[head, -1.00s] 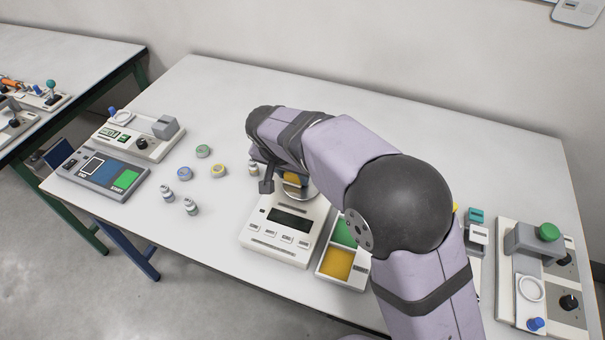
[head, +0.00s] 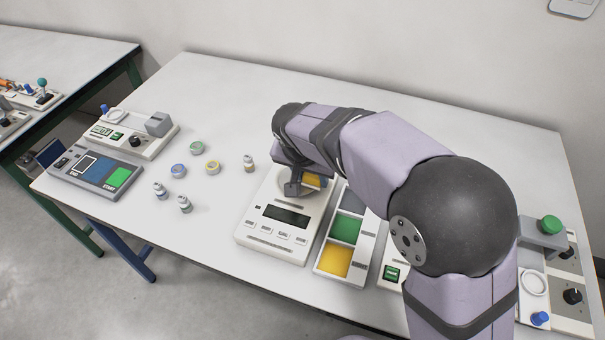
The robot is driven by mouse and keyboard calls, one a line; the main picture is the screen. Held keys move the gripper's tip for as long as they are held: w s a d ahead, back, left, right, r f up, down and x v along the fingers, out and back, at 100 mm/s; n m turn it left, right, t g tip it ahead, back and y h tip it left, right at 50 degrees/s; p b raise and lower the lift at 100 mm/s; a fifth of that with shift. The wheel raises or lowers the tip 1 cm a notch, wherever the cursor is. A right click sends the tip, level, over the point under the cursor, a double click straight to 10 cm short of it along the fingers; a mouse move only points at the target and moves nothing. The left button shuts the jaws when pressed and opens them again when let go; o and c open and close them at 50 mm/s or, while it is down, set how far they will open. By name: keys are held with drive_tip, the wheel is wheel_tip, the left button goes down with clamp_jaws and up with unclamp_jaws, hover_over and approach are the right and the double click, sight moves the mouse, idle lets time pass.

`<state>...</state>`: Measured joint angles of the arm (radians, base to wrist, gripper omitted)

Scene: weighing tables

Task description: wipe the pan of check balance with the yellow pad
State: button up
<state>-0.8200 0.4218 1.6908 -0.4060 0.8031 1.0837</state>
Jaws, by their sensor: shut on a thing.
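The check balance (head: 274,240), a white box with a dark display and a row of buttons, stands at the middle of the table. Its round pan (head: 286,186) is at the back of the balance, largely hidden by my arm. My gripper (head: 303,187) is over the pan, shut on the yellow pad (head: 314,180). Only part of the pad shows, at the right side of the pan. I cannot tell whether the pad touches the pan.
A tray (head: 318,268) with green and yellow compartments stands close to the right of the balance. Small vials (head: 184,204) and round tins (head: 212,167) stand to the left. Devices (head: 132,137) fill the far left and right ends. The back of the table is clear.

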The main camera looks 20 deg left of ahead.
wheel_tip(320, 180, up, 3)
drive_tip(key=shift+a+f+p, duration=0.1)
drive_tip(key=shift+f+p, duration=0.1)
drive_tip(key=shift+p, duration=0.1)
drive_tip(key=shift+r+p, duration=2.1)
drive_tip(key=shift+r, duration=0.7)
drive_tip(key=shift+f, duration=0.1)
